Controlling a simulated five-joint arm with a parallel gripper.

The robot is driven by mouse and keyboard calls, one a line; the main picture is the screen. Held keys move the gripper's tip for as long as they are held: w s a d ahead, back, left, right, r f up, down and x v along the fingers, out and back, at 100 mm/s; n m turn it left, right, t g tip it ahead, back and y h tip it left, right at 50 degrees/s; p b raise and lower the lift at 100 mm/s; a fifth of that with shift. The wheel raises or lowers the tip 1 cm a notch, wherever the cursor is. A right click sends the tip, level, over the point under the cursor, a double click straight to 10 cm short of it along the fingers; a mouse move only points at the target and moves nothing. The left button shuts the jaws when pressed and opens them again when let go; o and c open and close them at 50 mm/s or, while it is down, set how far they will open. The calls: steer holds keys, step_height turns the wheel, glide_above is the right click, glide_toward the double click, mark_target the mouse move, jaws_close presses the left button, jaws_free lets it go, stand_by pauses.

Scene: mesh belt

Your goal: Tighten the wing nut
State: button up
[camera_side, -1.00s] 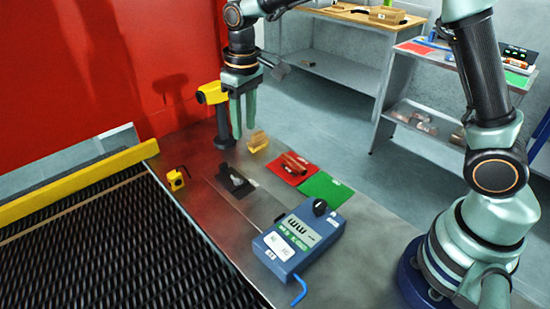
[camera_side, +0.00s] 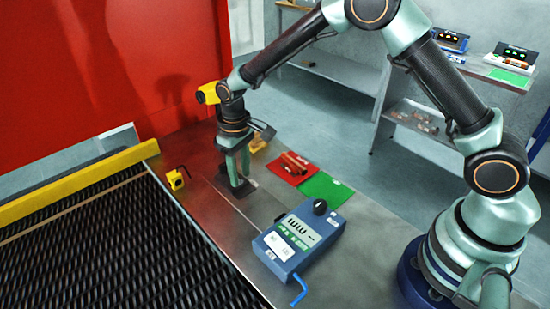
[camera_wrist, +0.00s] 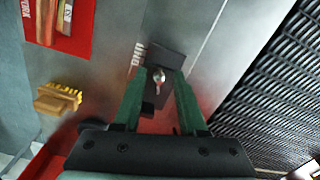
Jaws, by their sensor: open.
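The wing nut (camera_wrist: 159,77) is a small silvery piece on a dark bracket plate (camera_wrist: 168,57), seen in the wrist view. My gripper (camera_wrist: 160,74) is open, with one green finger on each side of the wing nut. Gaps show between the fingers and the nut. In the side view my gripper (camera_side: 239,180) points straight down at the dark bracket (camera_side: 243,191), and its fingers hide most of the wing nut there.
A yellow block (camera_side: 175,180) sits left of the bracket by the yellow rail (camera_side: 80,182) and mesh belt (camera_side: 110,245). A red mat (camera_side: 273,168), green mat (camera_side: 325,188) and blue meter (camera_side: 300,238) lie right. A brush (camera_wrist: 58,98) lies nearby.

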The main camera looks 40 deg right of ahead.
steer(key=shift+f, duration=0.65)
jaws_close()
steer(key=shift+a, duration=0.1)
stand_by(0.9)
